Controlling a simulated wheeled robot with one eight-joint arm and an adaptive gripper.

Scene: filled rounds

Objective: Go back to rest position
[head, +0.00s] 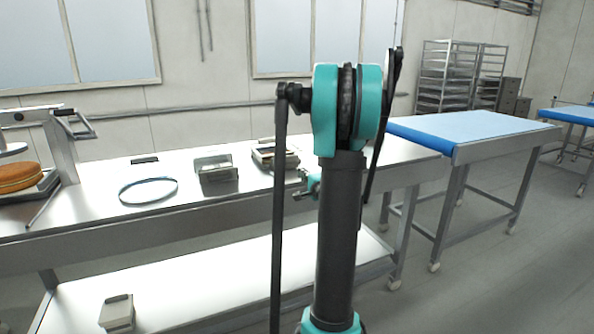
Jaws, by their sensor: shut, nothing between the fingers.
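My gripper (299,194) shows only in part, small, just left of my upright arm and in front of the long metal table (100,212). Its teal and grey end sticks out to the left near the table's front edge. The fingers are shut and hold nothing. The rest of the gripper is hidden behind my arm.
On the table are a round cake (18,178) by a metal stand, a blue-rimmed ring (148,191), and grey devices (216,168) (275,154). A grey box (117,312) sits on the lower shelf. A blue-topped table (470,127) and racks (447,75) stand right. Floor is clear at right.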

